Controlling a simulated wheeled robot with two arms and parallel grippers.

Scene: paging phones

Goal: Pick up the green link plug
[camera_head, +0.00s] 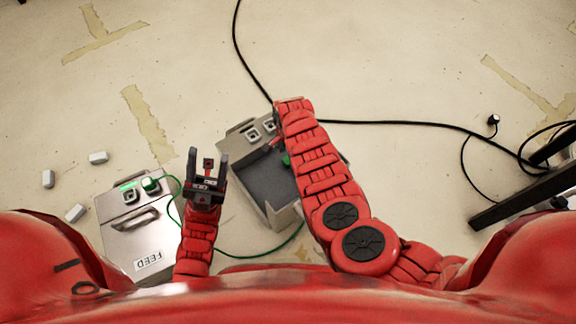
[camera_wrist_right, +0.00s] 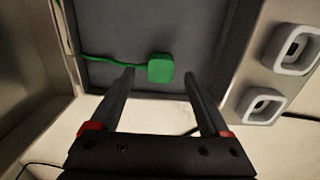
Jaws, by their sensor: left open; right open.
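The green link plug (camera_wrist_right: 160,68) lies on the dark grey tray floor of the right-hand box (camera_wrist_right: 110,20), its green cord running left in the right wrist view. In the head view only a bit of the plug (camera_head: 286,159) shows beside my right arm. My right gripper (camera_wrist_right: 160,74) is open, with its fingertips on either side of the plug in the picture; I cannot tell whether they touch it. The arm hides most of this gripper in the head view. My left gripper (camera_head: 207,155) is open and empty, right of the FEED box.
The silver FEED box (camera_head: 145,235) has two sockets, one with a green plug (camera_head: 150,184) whose cord loops right. The right-hand box has two pale sockets (camera_wrist_right: 292,48). Several small white blocks (camera_head: 98,157) lie at left. Black cables and a black stand (camera_head: 525,195) are at right.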

